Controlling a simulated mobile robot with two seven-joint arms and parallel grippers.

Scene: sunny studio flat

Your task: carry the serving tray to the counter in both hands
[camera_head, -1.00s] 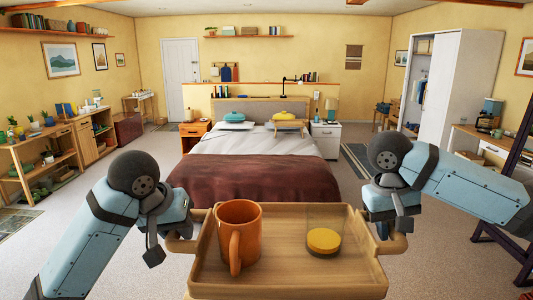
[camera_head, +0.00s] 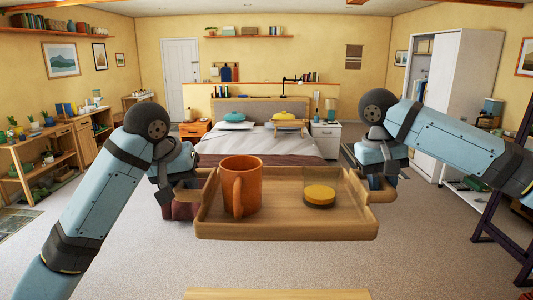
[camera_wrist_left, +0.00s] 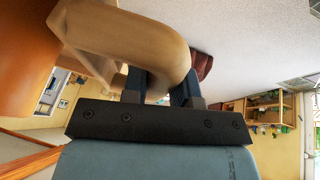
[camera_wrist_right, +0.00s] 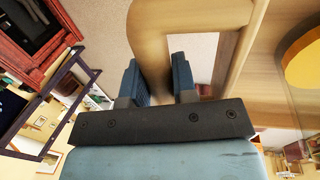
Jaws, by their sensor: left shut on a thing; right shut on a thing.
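The wooden serving tray (camera_head: 285,228) is held level in the air in front of me. An orange mug (camera_head: 241,188) stands upright on its left part, and a low round yellow thing (camera_head: 319,195) sits right of the mug. My left gripper (camera_head: 168,190) is shut on the tray's left handle, whose wooden loop (camera_wrist_left: 125,40) runs between the fingers in the left wrist view. My right gripper (camera_head: 380,186) is shut on the right handle, and its loop (camera_wrist_right: 150,45) shows between the fingers in the right wrist view.
A wooden edge (camera_head: 275,294) shows at the bottom of the head view. A bed (camera_head: 270,143) stands beyond the tray. Wooden shelves (camera_head: 40,165) line the left wall, and a white wardrobe (camera_head: 455,90) stands at the right. Carpeted floor is open on both sides.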

